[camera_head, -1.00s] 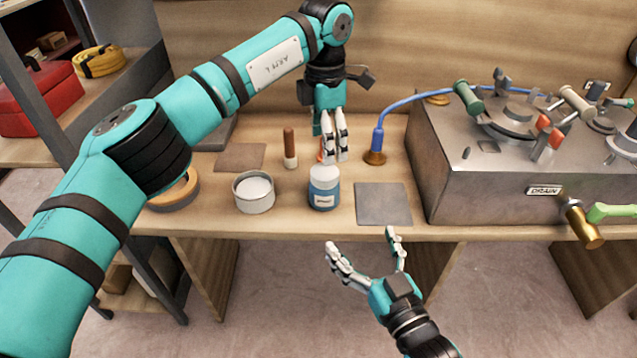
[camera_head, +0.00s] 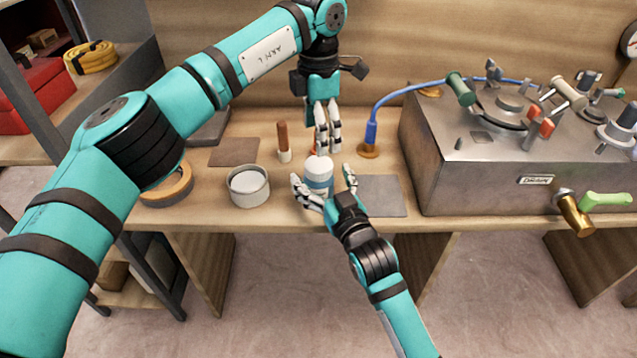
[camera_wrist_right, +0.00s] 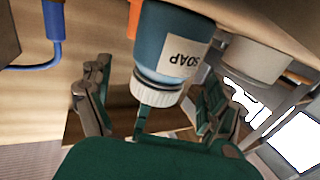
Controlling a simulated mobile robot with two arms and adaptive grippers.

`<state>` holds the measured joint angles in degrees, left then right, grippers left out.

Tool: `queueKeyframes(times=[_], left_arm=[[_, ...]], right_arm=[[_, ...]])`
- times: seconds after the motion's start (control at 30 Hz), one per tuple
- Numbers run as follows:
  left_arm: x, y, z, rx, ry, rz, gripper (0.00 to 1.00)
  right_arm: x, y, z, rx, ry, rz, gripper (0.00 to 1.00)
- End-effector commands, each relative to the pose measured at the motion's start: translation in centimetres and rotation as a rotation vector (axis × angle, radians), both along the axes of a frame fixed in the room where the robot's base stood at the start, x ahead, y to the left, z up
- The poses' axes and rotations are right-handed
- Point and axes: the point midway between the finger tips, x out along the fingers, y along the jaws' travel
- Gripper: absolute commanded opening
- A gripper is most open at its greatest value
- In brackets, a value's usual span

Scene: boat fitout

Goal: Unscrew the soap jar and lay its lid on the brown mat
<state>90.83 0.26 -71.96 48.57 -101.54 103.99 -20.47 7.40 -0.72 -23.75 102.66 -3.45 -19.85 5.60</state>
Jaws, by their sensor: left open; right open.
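The soap jar (camera_head: 317,178) stands upright on the bench, blue with a white lid (camera_head: 319,163) on it. In the right wrist view the jar (camera_wrist_right: 165,45) shows upside down, with its label and ribbed white lid (camera_wrist_right: 157,91). My right gripper (camera_head: 322,182) is open, its fingers on either side of the jar; I cannot tell whether they touch it. My left gripper (camera_head: 327,145) is open, pointing down above the bench just behind the jar. The brown mat (camera_head: 233,152) lies flat and bare at the left back of the bench.
A round tin (camera_head: 248,187) stands left of the jar, and a tape roll (camera_head: 168,187) farther left. A brown-handled tool (camera_head: 283,142) stands behind. A grey mat (camera_head: 379,196) lies to the right. A blue hose (camera_head: 371,132) and a metal sink unit (camera_head: 500,190) are farther right.

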Motion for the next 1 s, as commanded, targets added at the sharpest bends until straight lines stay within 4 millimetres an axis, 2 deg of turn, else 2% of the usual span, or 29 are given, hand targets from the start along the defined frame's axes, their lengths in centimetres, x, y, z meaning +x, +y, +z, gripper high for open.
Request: queueKeyframes(times=[0.13, 0.43, 1.0], left_arm=[[-0.01, -0.01, 0.0, 0.0, 0.0, 0.0, 0.75], [-0.01, -0.01, 0.0, 0.0, 0.0, 0.0, 0.75], [-0.01, -0.01, 0.0, 0.0, 0.0, 0.0, 0.75]], right_arm=[[0.92, 0.38, 0.06, 0.0, -0.001, 0.0, 0.91], [1.09, 0.44, 0.06, 0.0, -0.001, 0.0, 0.91], [1.06, 0.41, 0.03, -0.001, -0.001, -0.001, 0.18]])
